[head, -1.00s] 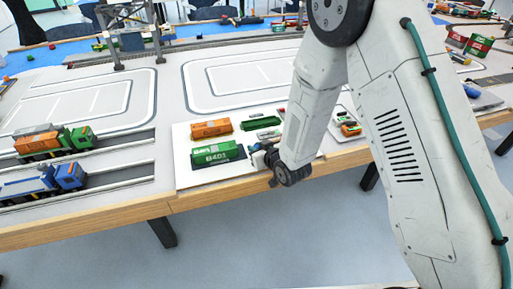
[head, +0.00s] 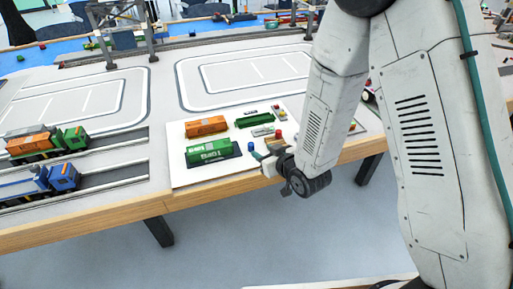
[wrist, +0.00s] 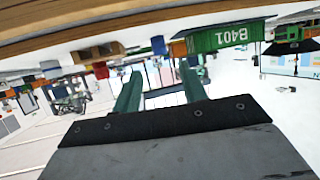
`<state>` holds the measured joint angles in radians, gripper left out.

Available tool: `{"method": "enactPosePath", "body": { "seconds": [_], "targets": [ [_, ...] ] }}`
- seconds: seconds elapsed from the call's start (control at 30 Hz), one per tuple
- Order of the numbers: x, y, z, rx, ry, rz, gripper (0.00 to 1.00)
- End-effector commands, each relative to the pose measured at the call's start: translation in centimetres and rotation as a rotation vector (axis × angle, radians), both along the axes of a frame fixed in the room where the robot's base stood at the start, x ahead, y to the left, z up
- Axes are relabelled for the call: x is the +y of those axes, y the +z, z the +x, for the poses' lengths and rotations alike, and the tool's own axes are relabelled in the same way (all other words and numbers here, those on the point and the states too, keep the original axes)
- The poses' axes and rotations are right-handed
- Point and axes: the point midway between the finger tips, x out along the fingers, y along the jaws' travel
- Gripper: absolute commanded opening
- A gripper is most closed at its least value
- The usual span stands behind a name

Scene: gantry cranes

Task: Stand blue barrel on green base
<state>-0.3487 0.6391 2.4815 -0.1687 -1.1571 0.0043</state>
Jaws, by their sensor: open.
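The blue barrel (head: 250,147) is a small blue shape standing on the white board, right of the green B401 container (head: 210,152). It also shows in the wrist view (wrist: 158,45), ahead of and between the fingers and apart from them. My gripper (head: 261,156) is just right of and nearer than the barrel, low over the board's front part. In the wrist view my gripper (wrist: 160,72) has two teal fingers spread apart with nothing between them. A low green piece (head: 254,120) lies behind the barrel; I cannot tell whether it is the green base.
An orange container (head: 206,126) stands behind the B401 container. Small coloured pieces, one red (head: 276,113), lie on the board's right part. Toy trucks (head: 45,180) stand on the left. The table's wooden front edge (head: 190,205) runs close below the board.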

Motion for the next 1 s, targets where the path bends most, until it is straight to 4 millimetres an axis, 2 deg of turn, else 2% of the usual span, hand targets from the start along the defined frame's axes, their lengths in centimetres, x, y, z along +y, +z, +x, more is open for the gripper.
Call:
{"method": "enactPosePath", "body": {
  "seconds": [0.1, 0.23, 0.47, 0.57, 0.67, 0.8, 0.87, 1.0],
  "targets": [
    [-0.9, 0.8, -1.4, -0.001, -0.001, 0.0, 0.42],
    [-1.3, 1.1, -2.3, 0.0, 0.0, -0.001, 0.42],
    [-1.4, 1.2, -2.5, 0.0, 0.0, -0.001, 0.42],
    [-1.9, 1.9, -2.1, 0.013, -0.012, -0.014, 0.42],
    [-3.1, 3.5, -1.4, 0.053, -0.043, -0.051, 0.42],
    [-6.3, 7.0, -1.1, 0.162, -0.118, -0.127, 0.42],
    [-7.9, 8.6, -1.4, 0.218, -0.154, -0.157, 0.42],
    [-11.7, 12.4, -3.6, 0.357, -0.237, -0.214, 0.42]
  ]
}}
